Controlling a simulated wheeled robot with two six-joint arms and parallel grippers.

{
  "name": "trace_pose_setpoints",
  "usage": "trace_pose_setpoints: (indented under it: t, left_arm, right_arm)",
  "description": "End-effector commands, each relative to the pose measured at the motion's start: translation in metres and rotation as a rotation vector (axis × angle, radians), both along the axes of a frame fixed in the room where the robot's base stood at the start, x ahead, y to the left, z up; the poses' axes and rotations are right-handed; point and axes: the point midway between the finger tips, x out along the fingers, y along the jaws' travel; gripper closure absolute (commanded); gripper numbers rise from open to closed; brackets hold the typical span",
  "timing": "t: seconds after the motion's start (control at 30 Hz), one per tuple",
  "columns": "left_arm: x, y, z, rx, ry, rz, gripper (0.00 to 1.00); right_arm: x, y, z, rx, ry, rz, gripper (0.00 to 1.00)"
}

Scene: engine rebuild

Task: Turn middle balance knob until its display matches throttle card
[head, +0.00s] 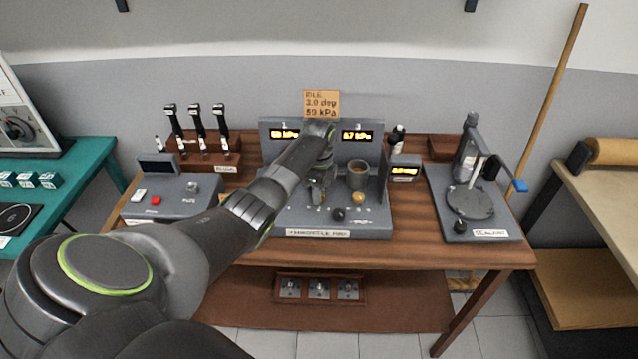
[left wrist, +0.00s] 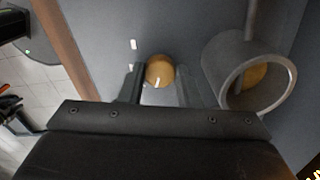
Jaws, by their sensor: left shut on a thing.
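The throttle card (head: 321,104) is an orange plate above the throttle rig (head: 312,233), reading IDLE, 3.0 deg and what looks like 59 kPa. The rig's left display (head: 284,134) and right display (head: 356,137) show yellow kPa figures; the right one seems to read 57. My arm covers the panel between them, so no middle display shows. My left gripper (head: 317,197) is at the rig, shut on a tan round knob (left wrist: 160,70) with a white mark, seen between its fingers. Another tan knob (head: 358,198) and a dark knob (head: 338,214) lie to its right.
Injector-like parts (head: 197,122) stand behind.

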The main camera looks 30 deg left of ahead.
Motion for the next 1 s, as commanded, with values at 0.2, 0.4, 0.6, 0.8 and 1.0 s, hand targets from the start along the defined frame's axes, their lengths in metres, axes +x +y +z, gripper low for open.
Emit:
trace_pose_setpoints:
  t: [0.2,0.4,0.6,0.8,1.0]
  left_arm:
    - [0.001,0.000,0.004,0.001,-0.001,0.178,0.93]
    - [0.001,0.000,0.003,0.001,-0.002,0.302,0.93]
    - [0.001,0.000,0.002,0.002,-0.003,0.377,0.93]
    - [0.001,0.000,0.001,0.002,-0.004,0.409,0.93]
    - [0.001,0.001,0.001,0.002,-0.004,0.415,0.93]
  right_arm:
    - [0.000,0.000,0.019,0.000,0.000,0.000,0.64]
    - [0.000,0.000,0.026,0.000,0.000,0.000,0.64]
    - [0.000,0.001,0.031,0.001,0.001,0.000,0.64]
    - [0.000,0.002,0.032,0.002,0.001,-0.001,0.64]
    - [0.000,0.002,0.032,0.002,0.001,-0.001,0.64]
